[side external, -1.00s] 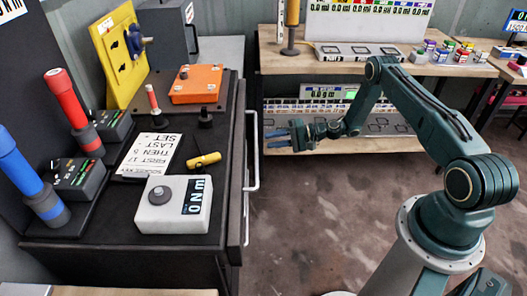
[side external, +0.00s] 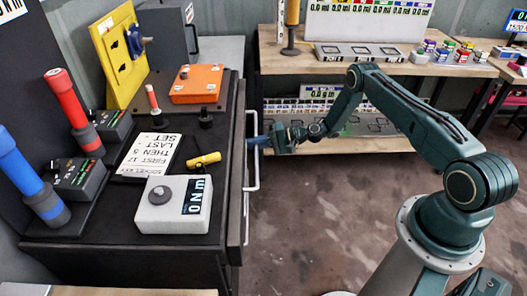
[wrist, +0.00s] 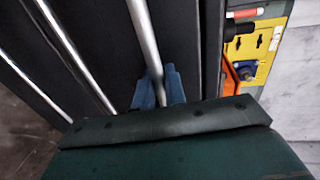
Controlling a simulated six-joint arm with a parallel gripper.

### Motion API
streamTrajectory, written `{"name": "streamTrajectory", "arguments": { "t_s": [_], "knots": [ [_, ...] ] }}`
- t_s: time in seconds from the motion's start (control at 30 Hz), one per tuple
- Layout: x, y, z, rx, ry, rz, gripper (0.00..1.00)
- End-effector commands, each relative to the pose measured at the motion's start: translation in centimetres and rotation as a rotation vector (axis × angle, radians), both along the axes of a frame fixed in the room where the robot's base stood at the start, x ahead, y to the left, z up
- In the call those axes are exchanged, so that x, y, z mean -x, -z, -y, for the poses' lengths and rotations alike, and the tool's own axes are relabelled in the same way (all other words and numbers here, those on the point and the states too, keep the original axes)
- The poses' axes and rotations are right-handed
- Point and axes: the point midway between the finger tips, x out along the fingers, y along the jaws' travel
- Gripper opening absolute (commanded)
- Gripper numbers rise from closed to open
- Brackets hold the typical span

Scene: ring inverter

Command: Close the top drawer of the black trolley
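The black trolley (side external: 120,262) stands at the left in the side view. Its top drawer (side external: 237,170) shows as a dark panel along the right edge of the top, standing slightly out from it. The drawer's pale bar handle (side external: 251,184) runs along that front. My gripper (side external: 259,142) is at the far part of this handle, its blue fingertips close to the bar. In the wrist view, the handle bar (wrist: 145,35) runs down between my two blue fingers (wrist: 160,88), which look apart. Whether they touch the bar is unclear.
More handle bars (wrist: 75,58) run parallel on the trolley front. On the trolley top are a white torque box (side external: 173,204), an orange case (side external: 197,84), a yellow screwdriver (side external: 204,160) and a card (side external: 150,153). A wooden bench (side external: 400,62) stands behind. The floor (side external: 320,215) beside the trolley is clear.

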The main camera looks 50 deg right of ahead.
Motion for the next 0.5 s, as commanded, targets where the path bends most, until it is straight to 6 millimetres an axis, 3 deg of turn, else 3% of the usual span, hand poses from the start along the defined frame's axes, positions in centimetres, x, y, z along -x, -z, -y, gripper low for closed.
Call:
{"name": "streamTrajectory", "arguments": {
  "t_s": [0.3,0.5],
  "knots": [
    [-0.1,0.0,-0.2,0.001,-0.001,0.0,0.0],
    [-1.8,0.1,-1.9,0.002,-0.004,-0.001,0.0]
  ]
}}
